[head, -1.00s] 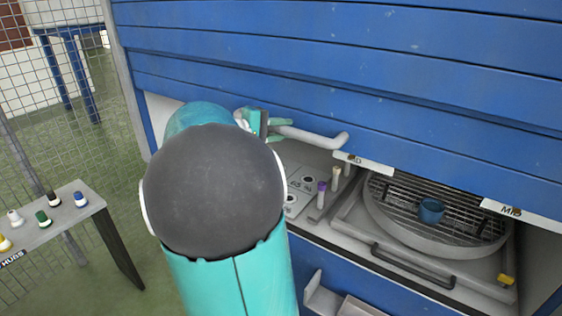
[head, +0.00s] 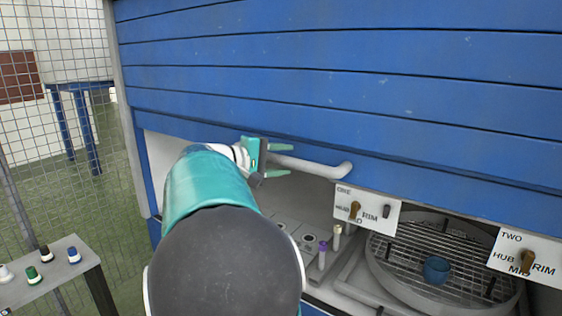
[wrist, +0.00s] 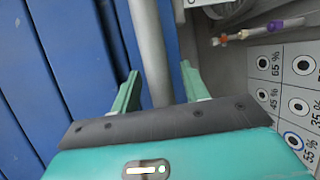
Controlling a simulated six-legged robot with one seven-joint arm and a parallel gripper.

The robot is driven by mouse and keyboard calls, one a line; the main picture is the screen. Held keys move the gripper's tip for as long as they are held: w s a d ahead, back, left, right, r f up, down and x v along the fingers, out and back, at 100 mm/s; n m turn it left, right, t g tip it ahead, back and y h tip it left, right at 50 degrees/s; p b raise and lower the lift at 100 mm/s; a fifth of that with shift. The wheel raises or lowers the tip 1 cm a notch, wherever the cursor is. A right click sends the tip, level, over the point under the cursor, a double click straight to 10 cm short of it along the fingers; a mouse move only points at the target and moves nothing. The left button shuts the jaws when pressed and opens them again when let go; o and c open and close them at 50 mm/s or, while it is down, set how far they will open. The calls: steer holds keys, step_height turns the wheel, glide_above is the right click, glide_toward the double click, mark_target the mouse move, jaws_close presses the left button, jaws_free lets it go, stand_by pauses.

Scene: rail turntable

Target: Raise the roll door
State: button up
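The blue slatted roll door (head: 340,80) is partly raised, with an opening below its lower edge. A pale grey bar handle (head: 325,168) is fixed near that edge. My gripper (head: 289,160) is at the handle's left part, one finger above the bar and one below. In the wrist view the handle (wrist: 148,45) runs between the two spread green fingers (wrist: 160,88), with gaps visible beside it. The fingers do not look clamped on the bar. My arm hides the left part of the opening.
A small table (head: 55,285) and mesh fence (head: 60,130) are at left.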

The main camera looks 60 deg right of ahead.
steer(key=v, duration=1.3)
steer(key=shift+w+a, duration=0.2)
steer(key=shift+a, duration=0.15)
steer(key=shift+r, duration=0.1)
steer(key=s+a+f+n+t+y, duration=0.1)
steer(key=a+f+n+t+y, duration=0.1)
steer(key=a+f+t+y, duration=0.2)
steer(key=s+a+f+n+t+y, duration=0.1)
steer(key=a+f+t+y, duration=0.4)
steer(key=a, duration=1.6)
steer(key=s+a+f+n+t+y, duration=0.1)
steer(key=a+f+t+y, duration=0.3)
steer(key=a+f, duration=0.7)
steer(key=shift+a+f+n+t+y, duration=0.3)
steer(key=shift+a+f+n+t, duration=0.15)
steer(key=shift+a+n, duration=0.45)
steer(key=shift+s, duration=0.1)
steer(key=shift+c, duration=1)
